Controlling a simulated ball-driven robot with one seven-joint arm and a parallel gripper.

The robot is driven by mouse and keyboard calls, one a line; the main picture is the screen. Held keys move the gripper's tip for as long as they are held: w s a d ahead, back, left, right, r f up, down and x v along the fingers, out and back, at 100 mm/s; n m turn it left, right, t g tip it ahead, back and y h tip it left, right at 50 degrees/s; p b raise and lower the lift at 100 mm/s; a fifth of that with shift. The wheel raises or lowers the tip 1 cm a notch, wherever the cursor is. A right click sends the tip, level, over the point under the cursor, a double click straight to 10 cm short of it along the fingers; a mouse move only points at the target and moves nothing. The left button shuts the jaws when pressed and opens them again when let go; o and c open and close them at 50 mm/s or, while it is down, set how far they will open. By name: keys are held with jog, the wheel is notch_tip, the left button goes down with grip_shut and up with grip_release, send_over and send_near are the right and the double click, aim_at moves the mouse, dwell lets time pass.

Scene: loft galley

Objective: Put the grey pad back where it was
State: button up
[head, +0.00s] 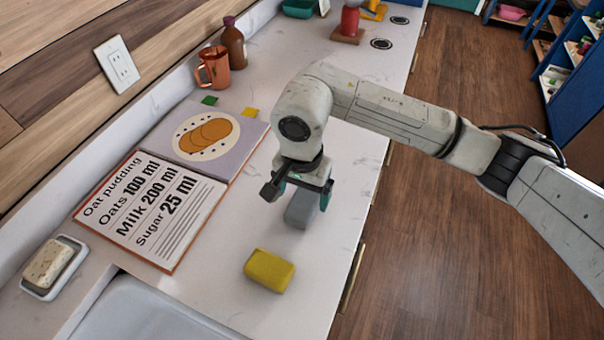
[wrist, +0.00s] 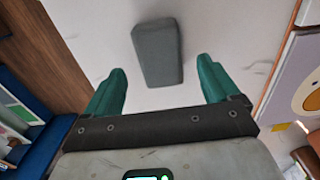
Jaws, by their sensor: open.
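The grey pad (head: 300,211) is a small block on the white counter, just right of the open recipe book. In the head view my gripper is above it and hides part of it. The wrist view shows the grey pad (wrist: 158,53) whole, beyond the fingertips and roughly midway between them. My gripper (head: 298,193) is open and points down. Its two teal fingers also show in the wrist view (wrist: 158,82), apart, with nothing between them.
A yellow sponge (head: 269,270) lies nearer on the counter. The recipe book (head: 152,210) lies left, with a copper mug (head: 214,68) and brown bottle (head: 234,43) behind. A soap dish (head: 70,283) and sink (head: 140,312) are near left.

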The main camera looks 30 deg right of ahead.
aim_at(301, 204)
notch_tip(301, 204, up, 8)
jog(key=b, duration=0.1)
jog(key=shift+f, duration=0.15)
jog(key=shift+a, duration=0.1)
